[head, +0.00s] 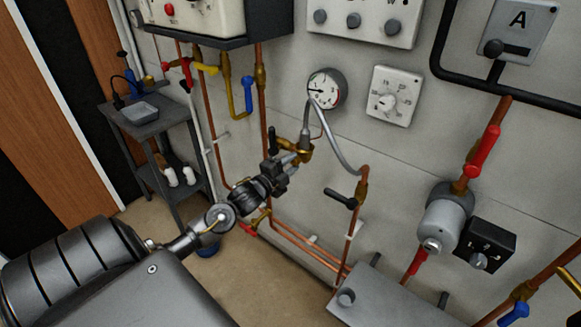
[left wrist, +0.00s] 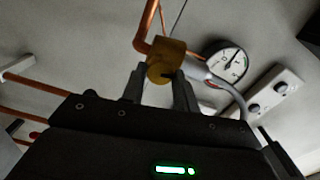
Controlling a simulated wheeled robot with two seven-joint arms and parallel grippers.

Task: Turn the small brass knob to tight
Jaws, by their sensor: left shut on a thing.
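The small brass knob (head: 305,151) sits on the brass fitting where the grey braided hose meets the upright copper pipe, below the round gauge. My left gripper (head: 292,158) reaches it from the lower left and is shut on it. In the left wrist view the brass piece (left wrist: 168,60) stands between the two fingertips (left wrist: 159,84), with copper pipe behind it. The fingers hide part of the knob, and I see no marking that tells how tight it is. My right gripper is not in view.
The gauge (head: 324,89) and a white dial plate (head: 395,96) are on the wall above right. A black lever (head: 341,198) sits on the pipe to the right. The grey hose (head: 340,148) curves close by. A dark shelf stand (head: 144,118) is at the left.

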